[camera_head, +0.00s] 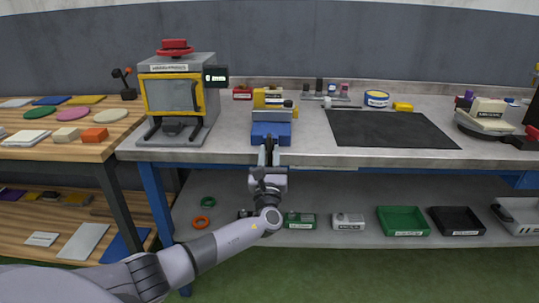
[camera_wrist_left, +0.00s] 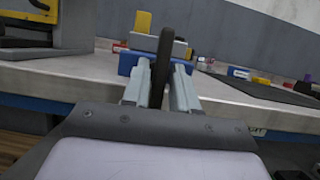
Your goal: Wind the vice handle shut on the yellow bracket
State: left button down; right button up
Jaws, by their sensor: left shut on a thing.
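The blue vice (camera_head: 271,131) stands at the front edge of the grey workbench, and its blue body also shows in the left wrist view (camera_wrist_left: 127,63). The yellow bracket (camera_head: 259,97) stands upright at the vice's top; its upper end shows in the left wrist view (camera_wrist_left: 143,22). Whether the jaws touch it, I cannot tell. My left gripper (camera_head: 268,151) is in front of the vice. Its fingers (camera_wrist_left: 161,92) are shut on the dark round vice handle (camera_wrist_left: 162,58), seen edge-on. My right gripper is not in view.
A grey press-like machine (camera_head: 178,95) with a yellow frame stands left of the vice. A black mat (camera_head: 390,128) lies to the right. Small labelled boxes (camera_head: 242,93) sit behind. A lower shelf (camera_head: 330,200) holds bins below the bench.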

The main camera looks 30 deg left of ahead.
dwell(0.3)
pick_arm(q)
jog(key=c, duration=1.1)
grip_release()
jog(key=shift+v, duration=3.55)
jog(key=shift+f, duration=0.15)
jog(key=s+d+f+n+g+h+p, duration=0.2)
jog(key=s+d+f+n+g+h, duration=0.15)
jog(key=s+f+n, duration=0.35)
jog(key=s+d+f+n+g+h+p, duration=0.25)
jog(key=s+d+f+n+h, duration=0.2)
jog(key=f, duration=0.55)
jog(key=s+d+n+h+p, duration=0.1)
jog(key=s+d+n+h, duration=0.1)
jog(key=s+n, duration=0.3)
jog(key=s+d+r+n+g+h, duration=0.1)
jog(key=s+d+n+h, duration=0.1)
jog(key=s+n, duration=0.3)
jog(key=s+d+n+g+h+p, duration=0.1)
jog(key=s+d+n+h, duration=0.1)
jog(key=s+n, duration=0.3)
jog(key=shift+s+d+r+n+p, duration=0.15)
jog(key=shift+s+d+n+p, duration=0.2)
jog(key=shift+s+d, duration=0.5)
